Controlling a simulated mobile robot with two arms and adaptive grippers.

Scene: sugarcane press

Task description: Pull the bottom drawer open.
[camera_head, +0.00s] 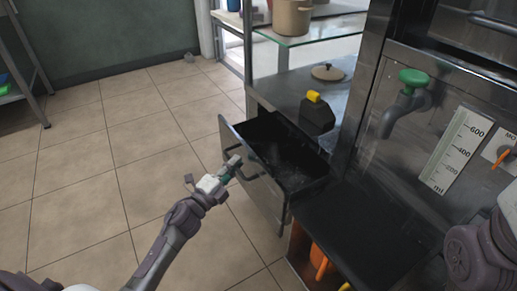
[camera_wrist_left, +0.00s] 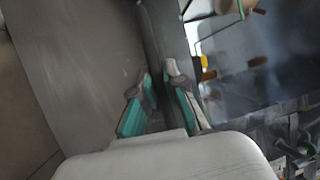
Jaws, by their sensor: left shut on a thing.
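A metal drawer (camera_head: 282,196) with a dark, empty-looking interior stands pulled out from the cabinet under the counter. I cannot clearly tell whether another drawer lies beneath it. Its dark bar handle (camera_head: 256,176) runs along the front. My left gripper (camera_head: 233,166) is at the far end of this handle, shut on it. In the left wrist view, the green-padded fingers of my left gripper (camera_wrist_left: 160,105) are on either side of the dark handle bar (camera_wrist_left: 150,45). My right gripper is out of view; only part of my right arm shows at the right edge.
A black box with a yellow top (camera_head: 318,112) and a round lid (camera_head: 328,72) are on the counter above the drawer. A green-knobbed tap (camera_head: 412,85) and a measuring scale (camera_head: 456,150) are on the right. The tiled floor (camera_head: 110,170) left of the drawer is clear.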

